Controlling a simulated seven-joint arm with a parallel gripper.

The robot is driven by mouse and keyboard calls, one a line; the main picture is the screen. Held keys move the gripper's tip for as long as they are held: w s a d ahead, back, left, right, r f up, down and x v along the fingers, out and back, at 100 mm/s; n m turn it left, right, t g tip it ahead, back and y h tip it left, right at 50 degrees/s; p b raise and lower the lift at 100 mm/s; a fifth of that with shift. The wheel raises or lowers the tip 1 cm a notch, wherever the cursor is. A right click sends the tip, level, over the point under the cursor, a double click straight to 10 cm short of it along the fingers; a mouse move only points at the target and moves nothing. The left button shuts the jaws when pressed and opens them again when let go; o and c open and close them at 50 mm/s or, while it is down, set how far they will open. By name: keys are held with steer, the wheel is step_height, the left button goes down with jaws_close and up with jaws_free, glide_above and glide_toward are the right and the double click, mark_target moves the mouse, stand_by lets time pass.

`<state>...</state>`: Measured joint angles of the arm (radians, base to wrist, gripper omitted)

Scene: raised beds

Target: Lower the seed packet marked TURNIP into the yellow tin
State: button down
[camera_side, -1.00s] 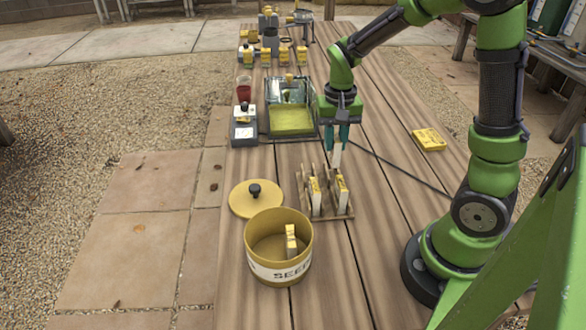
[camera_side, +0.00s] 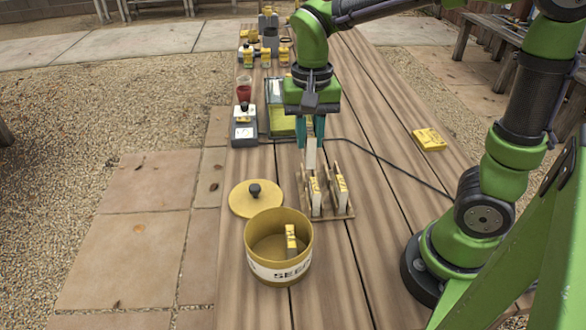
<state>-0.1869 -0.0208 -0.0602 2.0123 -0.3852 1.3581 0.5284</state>
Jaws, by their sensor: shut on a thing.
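The yellow tin (camera_side: 256,256) stands open on the table, with a white band of partly visible lettering. One packet (camera_side: 291,240) stands upright inside it. My gripper (camera_side: 310,143) is shut on a pale seed packet (camera_side: 310,156), which hangs upright behind and above the left part of the wooden rack (camera_side: 332,212). The held packet's marking cannot be read from here, so I cannot tell whether it is the TURNIP one. Two more yellow-and-white packets, a left one (camera_side: 315,197) and a right one (camera_side: 342,192), stand in the rack.
The tin's round lid (camera_side: 255,198) with a dark knob lies behind the tin. A yellow packet (camera_side: 428,139) lies flat at the right. A dark cable crosses the table.

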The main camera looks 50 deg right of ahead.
steer(key=s+a+f, duration=0.1)
steer(key=a+f, duration=0.1)
steer(key=a, duration=1.3)
steer(key=shift+s, duration=0.4)
steer(key=shift+f, duration=0.15)
step_height(320, 180, down, 8)
steer(key=shift+f, duration=0.15)
stand_by(1.0)
steer(key=shift+f, duration=2.5)
stand_by(1.3)
steer(key=c, duration=0.9)
jaws_free()
